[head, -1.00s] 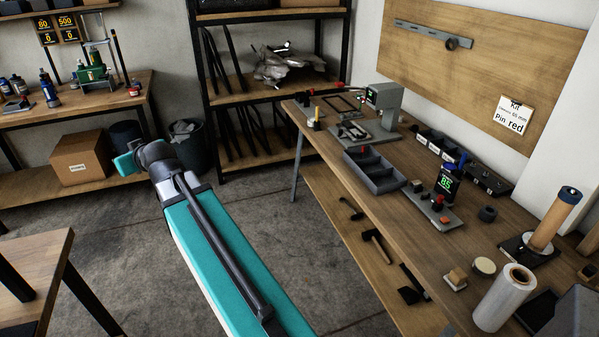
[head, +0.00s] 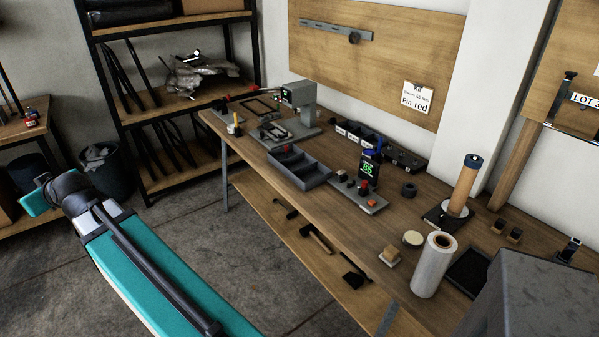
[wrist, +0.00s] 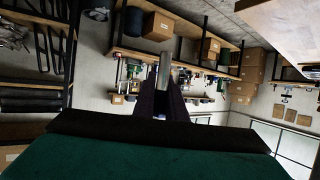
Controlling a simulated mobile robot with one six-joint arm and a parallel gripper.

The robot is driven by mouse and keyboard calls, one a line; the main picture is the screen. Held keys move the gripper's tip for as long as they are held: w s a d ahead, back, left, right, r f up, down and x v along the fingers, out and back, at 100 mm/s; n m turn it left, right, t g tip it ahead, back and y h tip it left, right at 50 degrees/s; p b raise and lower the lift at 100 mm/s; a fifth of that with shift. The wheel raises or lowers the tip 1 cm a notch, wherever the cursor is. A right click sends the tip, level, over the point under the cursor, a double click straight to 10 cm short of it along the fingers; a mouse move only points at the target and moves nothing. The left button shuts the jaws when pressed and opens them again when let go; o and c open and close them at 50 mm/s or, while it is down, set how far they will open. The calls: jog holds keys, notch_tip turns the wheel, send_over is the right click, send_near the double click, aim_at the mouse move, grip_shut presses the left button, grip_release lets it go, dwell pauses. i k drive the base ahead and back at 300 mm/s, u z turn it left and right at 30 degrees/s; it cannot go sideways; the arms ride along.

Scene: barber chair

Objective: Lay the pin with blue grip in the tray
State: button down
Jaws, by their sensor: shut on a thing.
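My gripper (wrist: 164,100) shows in the wrist view, its dark fingers shut on a slim grey metal pin (wrist: 164,72). The pin's grip is hidden between the fingers, so I cannot tell its colour. In the head view my arm reaches to the left, away from the bench, and the fingers are hidden. A blue thing (head: 378,147) shows behind the small display, too small to make out.
The workbench (head: 340,215) also carries a grey stand with a screen (head: 299,104), a display reading 85 (head: 369,171), a white roll (head: 433,265) and an upright tan cylinder (head: 464,185). A grey box fills the near right corner. Bare floor lies between my arm and the bench.

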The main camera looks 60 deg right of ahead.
aim_at(306, 181)
jog(key=i, duration=0.9)
jog(key=u, duration=0.05)
